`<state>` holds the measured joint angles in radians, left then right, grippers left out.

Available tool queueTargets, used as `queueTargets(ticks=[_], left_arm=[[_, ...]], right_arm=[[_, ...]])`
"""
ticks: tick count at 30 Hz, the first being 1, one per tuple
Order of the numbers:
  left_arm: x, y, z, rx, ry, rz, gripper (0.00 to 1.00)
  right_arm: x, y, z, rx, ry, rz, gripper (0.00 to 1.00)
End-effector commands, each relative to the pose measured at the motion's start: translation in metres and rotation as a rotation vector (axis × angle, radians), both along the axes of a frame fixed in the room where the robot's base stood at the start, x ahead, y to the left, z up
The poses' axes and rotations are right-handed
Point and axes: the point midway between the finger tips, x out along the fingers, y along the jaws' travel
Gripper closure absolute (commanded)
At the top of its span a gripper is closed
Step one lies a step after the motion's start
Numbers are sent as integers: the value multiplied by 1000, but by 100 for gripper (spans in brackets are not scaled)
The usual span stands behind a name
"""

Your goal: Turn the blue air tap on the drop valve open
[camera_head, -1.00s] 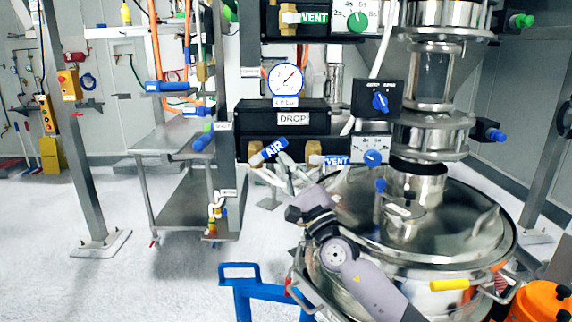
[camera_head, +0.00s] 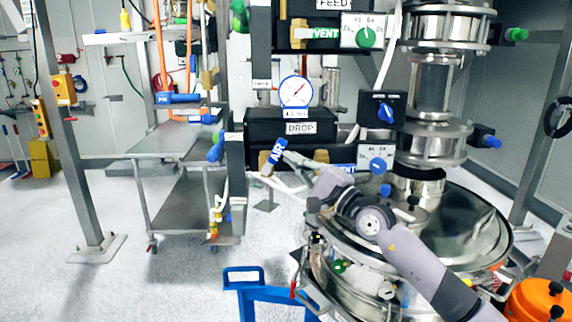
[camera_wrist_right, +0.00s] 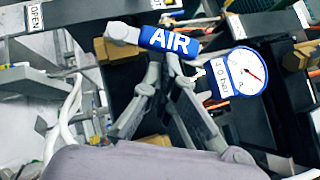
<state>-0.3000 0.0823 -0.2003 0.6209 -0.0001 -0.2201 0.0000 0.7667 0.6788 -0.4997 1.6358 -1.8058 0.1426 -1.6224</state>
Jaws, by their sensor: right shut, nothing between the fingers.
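The blue air tap (camera_head: 277,151), a lever marked AIR, is on the black drop valve block (camera_head: 262,127) labelled DROP. Its handle stands steeply tilted, upper end to the right. In the right wrist view the tap (camera_wrist_right: 168,40) lies across the picture just beyond my fingertips. My right gripper (camera_head: 288,157) is shut with nothing between its fingers. Its tips are right beside the tap handle; I cannot tell whether they touch it. In the right wrist view the fingertips (camera_wrist_right: 164,64) are just below the handle. My left gripper is not in view.
A pressure gauge (camera_head: 296,92) sits above the drop block. A blue-knobbed dial (camera_head: 377,165) and the steel vessel lid (camera_head: 470,215) are close to my arm. A blue stand (camera_head: 243,275) is below.

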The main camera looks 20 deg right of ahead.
Motion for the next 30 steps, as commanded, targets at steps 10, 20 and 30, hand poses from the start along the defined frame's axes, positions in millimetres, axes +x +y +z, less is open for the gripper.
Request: queueTargets(ticks=[10,20,30], left_arm=[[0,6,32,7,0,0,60],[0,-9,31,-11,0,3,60],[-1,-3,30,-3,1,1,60]], right_arm=[[1,8,22,-282,55,2,100],[3,16,25,-346,72,3,100],[3,17,28,-344,71,3,100]])
